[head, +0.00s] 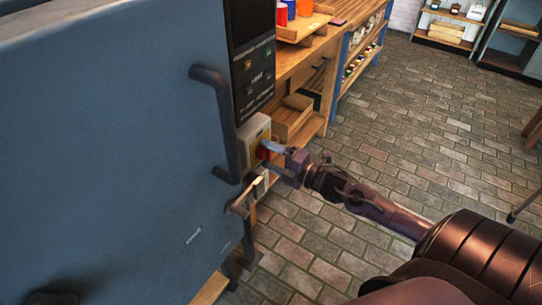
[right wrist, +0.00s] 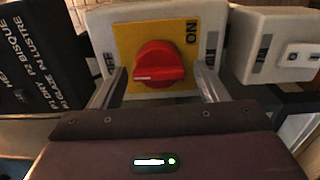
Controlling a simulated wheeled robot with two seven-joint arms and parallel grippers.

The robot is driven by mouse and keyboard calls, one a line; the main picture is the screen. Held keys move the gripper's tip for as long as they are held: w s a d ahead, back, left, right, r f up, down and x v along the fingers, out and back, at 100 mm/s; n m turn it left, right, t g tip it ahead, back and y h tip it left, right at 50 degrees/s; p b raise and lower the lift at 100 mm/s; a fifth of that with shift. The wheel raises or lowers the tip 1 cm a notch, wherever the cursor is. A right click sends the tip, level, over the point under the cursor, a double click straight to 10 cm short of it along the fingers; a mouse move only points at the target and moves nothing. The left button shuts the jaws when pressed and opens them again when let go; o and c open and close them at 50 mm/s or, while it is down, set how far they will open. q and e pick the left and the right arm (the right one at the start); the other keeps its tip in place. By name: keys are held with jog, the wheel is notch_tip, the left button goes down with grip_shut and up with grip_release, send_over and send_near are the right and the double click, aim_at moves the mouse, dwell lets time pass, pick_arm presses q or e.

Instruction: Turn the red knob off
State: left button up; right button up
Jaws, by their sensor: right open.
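The red knob (right wrist: 158,65) sits on a yellow plate (right wrist: 127,40) on a light switch box (right wrist: 98,22). ON is printed to the right of the knob; lettering at its left is partly covered by a finger. A pale mark shows on the knob's lower left. In the head view the knob (head: 262,153) is partly hidden by my right gripper (head: 271,149). That gripper is open, with one finger on each side of the knob in the wrist view (right wrist: 162,78). I cannot tell whether the fingers touch it. My left gripper is not in view.
A large blue-grey kiln door (head: 120,130) with a dark bar handle (head: 219,120) fills the left. A black control panel (head: 252,65) stands above the switch box. Another light box (right wrist: 282,48) is at its right. Wooden shelving (head: 300,75) stands behind; brick floor (head: 440,130) is open at right.

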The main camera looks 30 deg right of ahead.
jog(key=v, duration=0.7)
jog(key=shift+s, duration=0.4)
jog(key=shift+d, duration=0.15)
